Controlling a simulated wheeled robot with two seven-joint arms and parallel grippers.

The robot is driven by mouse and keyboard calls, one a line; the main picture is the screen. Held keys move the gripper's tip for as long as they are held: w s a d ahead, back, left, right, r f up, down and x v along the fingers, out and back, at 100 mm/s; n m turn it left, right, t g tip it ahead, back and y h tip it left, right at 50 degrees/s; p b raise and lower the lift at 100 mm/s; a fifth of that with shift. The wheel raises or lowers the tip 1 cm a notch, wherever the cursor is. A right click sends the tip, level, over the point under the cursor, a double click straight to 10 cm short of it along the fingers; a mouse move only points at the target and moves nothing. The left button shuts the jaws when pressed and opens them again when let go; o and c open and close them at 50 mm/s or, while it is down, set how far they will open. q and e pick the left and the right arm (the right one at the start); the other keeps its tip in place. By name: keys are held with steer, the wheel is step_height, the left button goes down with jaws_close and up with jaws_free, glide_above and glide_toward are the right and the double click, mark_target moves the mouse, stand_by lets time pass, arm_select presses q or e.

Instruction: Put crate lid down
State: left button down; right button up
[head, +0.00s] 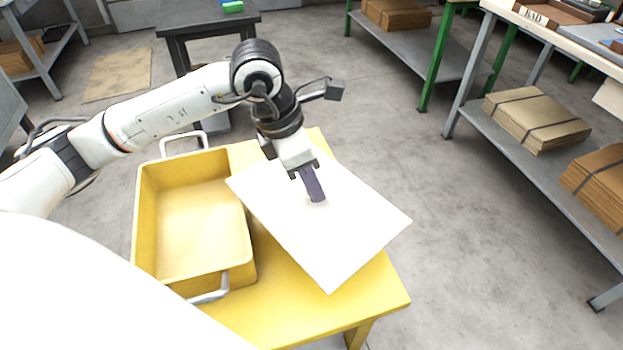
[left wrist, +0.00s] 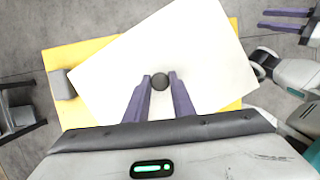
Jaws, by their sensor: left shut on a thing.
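A flat white crate lid (head: 350,220) is over the right part of the yellow table (head: 285,305), turned at an angle to it. One corner reaches past the table's right edge. My left gripper (head: 312,185) comes down on the lid's middle, with its fingers on either side of a dark round knob (left wrist: 159,81), shut on it. Whether the lid touches the table I cannot tell. The open yellow crate (head: 190,220) stands left of the lid, and the lid's left corner overlaps its right rim in the head view. My right gripper (left wrist: 287,20) shows in the left wrist view, fingers apart and empty.
The crate has grey handles at its far end (head: 183,140) and near end (head: 212,292). A dark table (head: 205,20) stands behind. A shelf with cardboard stacks (head: 537,118) is at the right, across clear floor.

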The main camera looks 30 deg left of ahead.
arm_select(q)
steer(key=c, duration=1.5)
jaws_free()
arm_select(e)
steer(key=shift+a+r, duration=0.1)
arm_select(q)
steer(key=shift+r+p, duration=0.3)
steer(key=shift+p, duration=0.15)
steer(key=p+v, duration=0.1)
steer(key=v, duration=1.1)
steer(key=shift+r, duration=0.25)
arm_select(e)
steer(key=shift+s+d+r, duration=0.2)
steer(key=shift+d+r, duration=0.05)
steer(key=shift+r, duration=0.1)
steer(key=shift+r, duration=0.1)
arm_select(q)
steer(key=shift+f, duration=0.1)
